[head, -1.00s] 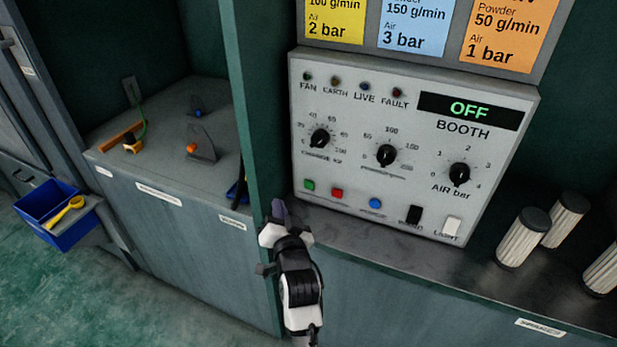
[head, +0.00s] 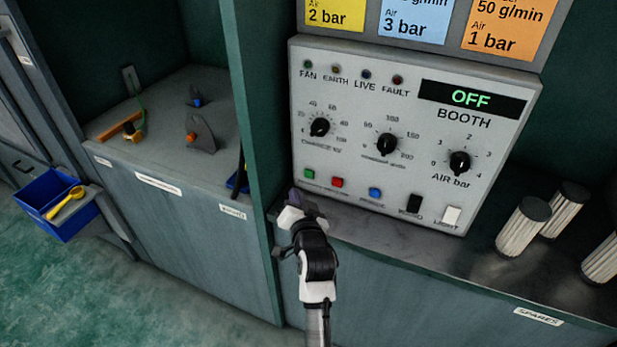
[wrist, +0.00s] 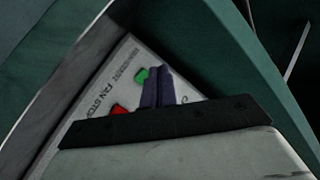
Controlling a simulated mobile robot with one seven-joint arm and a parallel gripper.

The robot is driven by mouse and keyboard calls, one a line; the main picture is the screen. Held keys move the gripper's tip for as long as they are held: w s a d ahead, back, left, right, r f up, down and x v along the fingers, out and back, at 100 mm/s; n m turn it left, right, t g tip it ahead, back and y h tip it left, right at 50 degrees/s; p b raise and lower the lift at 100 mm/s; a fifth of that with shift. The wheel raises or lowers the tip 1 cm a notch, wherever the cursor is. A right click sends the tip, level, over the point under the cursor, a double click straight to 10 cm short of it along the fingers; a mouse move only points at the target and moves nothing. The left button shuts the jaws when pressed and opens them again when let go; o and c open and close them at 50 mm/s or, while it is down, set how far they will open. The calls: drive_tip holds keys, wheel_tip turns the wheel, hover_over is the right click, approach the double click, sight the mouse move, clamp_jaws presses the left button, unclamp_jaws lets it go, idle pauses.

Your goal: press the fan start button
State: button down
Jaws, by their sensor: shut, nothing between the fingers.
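The booth control panel (head: 400,130) is a light grey box with lamps, dials and a row of buttons. The green button (head: 309,174) is at its lower left, beside the red button (head: 337,182). In the wrist view, the label by the red button (wrist: 119,109) reads FAN STOP; the label by the green button (wrist: 141,76) is too blurred to read surely. My gripper (head: 296,197) is shut and empty, just below the green button in the head view. In the wrist view its dark fingertips (wrist: 158,88) lie right beside the green button; I cannot tell whether they touch the panel.
The display (head: 471,96) reads OFF, and the FAN lamp (head: 308,64) looks dark. A green upright wall edge (head: 255,130) stands close left of the panel. White ribbed cylinders (head: 523,228) stand on the ledge at right. A blue bin (head: 60,215) is at far left.

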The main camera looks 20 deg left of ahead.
sight(303, 172)
drive_tip(key=shift+w+d+b, duration=0.2)
drive_tip(key=shift+w+b, duration=0.25)
drive_tip(key=shift+w, duration=2)
drive_tip(key=shift+w, duration=0.1)
drive_tip(key=shift+w, duration=0.35)
drive_tip(key=shift+w, duration=0.35)
idle(0.6)
drive_tip(key=shift+s, duration=0.8)
drive_tip(key=shift+s+a+p, duration=0.2)
drive_tip(key=shift+s+p, duration=0.8)
drive_tip(key=shift+s, duration=1.5)
